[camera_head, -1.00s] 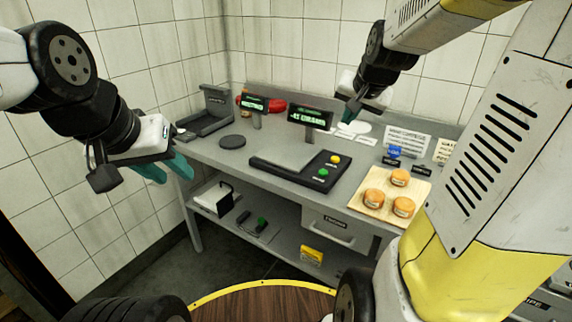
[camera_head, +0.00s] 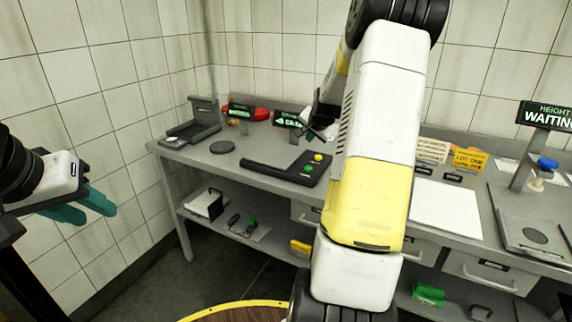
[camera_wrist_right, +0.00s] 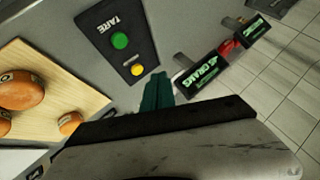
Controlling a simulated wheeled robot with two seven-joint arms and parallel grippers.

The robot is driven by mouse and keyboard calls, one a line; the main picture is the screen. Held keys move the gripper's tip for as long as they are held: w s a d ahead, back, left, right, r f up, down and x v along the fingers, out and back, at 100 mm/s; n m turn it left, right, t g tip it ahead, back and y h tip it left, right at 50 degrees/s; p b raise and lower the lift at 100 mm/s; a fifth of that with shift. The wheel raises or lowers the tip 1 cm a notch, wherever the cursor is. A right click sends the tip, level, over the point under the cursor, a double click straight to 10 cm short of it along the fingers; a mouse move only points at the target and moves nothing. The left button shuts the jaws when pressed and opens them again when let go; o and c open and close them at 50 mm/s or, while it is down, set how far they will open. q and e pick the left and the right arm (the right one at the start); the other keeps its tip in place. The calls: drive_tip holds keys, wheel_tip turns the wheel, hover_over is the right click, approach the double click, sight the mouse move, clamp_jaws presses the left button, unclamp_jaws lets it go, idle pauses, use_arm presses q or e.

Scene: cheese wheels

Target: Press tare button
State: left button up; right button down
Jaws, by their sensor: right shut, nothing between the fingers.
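In the right wrist view the word TARE is printed beside the green button (camera_wrist_right: 120,40), and the yellow button (camera_wrist_right: 137,69) is nearer my fingers. My right gripper (camera_wrist_right: 158,90) has its teal fingers shut and empty, near the scale's edge and apart from both buttons in the picture. In the head view it is partly hidden behind my right arm, near the display. My left gripper (camera_head: 92,207) is open and empty at the left, away from the bench.
A GRAMS display (camera_head: 288,118) stands behind the scale, close to my right gripper. A second display (camera_head: 240,111) and a red object (camera_head: 261,114) are further left. A wooden board (camera_wrist_right: 65,85) with orange cheese wheels shows in the wrist view.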

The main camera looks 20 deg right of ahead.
sight(309, 169)
drive_tip(key=shift+f, duration=0.1)
drive_tip(key=shift+f, duration=4.3)
drive_tip(key=shift+f, duration=0.1)
drive_tip(key=shift+f, duration=0.35)
drive_tip(key=shift+f, duration=0.35)
drive_tip(key=shift+r, duration=0.8)
